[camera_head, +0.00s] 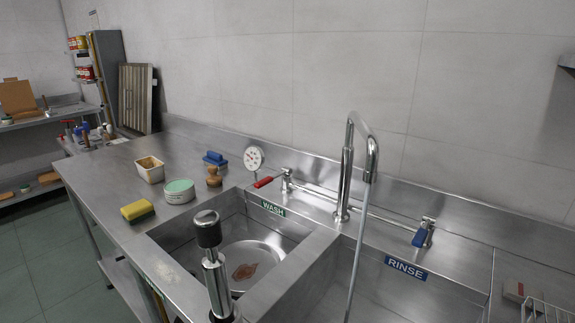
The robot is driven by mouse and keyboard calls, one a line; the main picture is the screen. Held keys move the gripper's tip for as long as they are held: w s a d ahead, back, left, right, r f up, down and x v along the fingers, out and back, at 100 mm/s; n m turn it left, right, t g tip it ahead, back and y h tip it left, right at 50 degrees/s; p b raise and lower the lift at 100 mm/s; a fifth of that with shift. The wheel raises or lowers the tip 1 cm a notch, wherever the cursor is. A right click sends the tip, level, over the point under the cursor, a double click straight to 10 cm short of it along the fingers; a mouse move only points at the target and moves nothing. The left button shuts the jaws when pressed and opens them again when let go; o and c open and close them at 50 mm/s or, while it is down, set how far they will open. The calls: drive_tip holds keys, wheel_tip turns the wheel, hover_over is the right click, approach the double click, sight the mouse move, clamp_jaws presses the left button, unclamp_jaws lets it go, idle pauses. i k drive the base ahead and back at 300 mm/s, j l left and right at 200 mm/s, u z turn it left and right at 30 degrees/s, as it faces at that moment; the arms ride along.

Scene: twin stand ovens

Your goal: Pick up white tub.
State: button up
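A small rectangular white tub (150,175) stands upright on the steel counter, left of the wash sink. It is open at the top and has something tan or brown inside. Right of it and nearer stands a round white container with a pale green top (180,191). The two stand close together. My gripper cannot be made out in this view.
A yellow and dark sponge (137,211) lies near the counter's front edge. A wooden-handled brush (214,176), a blue-handled item (215,158) and a white dial (254,158) stand behind. The wash sink holds a round pan (250,256). A tall tap (346,170) rises between sinks.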

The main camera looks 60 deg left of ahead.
sight(151, 170)
drive_tip(key=j+u, duration=0.1)
drive_tip(key=u, duration=2.65)
drive_tip(key=z, duration=1.55)
drive_tip(key=j, duration=0.95)
drive_tip(key=k+j, duration=0.1)
drive_tip(key=j, duration=0.8)
drive_tip(key=i+j, duration=0.1)
drive_tip(key=j, duration=0.4)
drive_tip(key=i+j, duration=0.1)
drive_tip(key=j, duration=0.35)
drive_tip(key=i+j, duration=0.1)
drive_tip(key=j, duration=0.4)
drive_tip(key=i+j, duration=0.1)
drive_tip(key=j, duration=0.4)
drive_tip(key=i+j, duration=0.1)
drive_tip(key=j, duration=0.4)
drive_tip(key=i+j, duration=0.1)
drive_tip(key=j, duration=0.35)
drive_tip(key=i+j, duration=0.2)
drive_tip(key=j, duration=0.15)
drive_tip(key=i+j, duration=0.2)
drive_tip(key=j, duration=0.15)
drive_tip(key=i+j, duration=0.2)
drive_tip(key=j, duration=0.15)
drive_tip(key=i+j, duration=0.2)
drive_tip(key=j, duration=0.15)
drive_tip(key=i+j, duration=0.2)
drive_tip(key=j, duration=0.2)
drive_tip(key=l+z, duration=0.05)
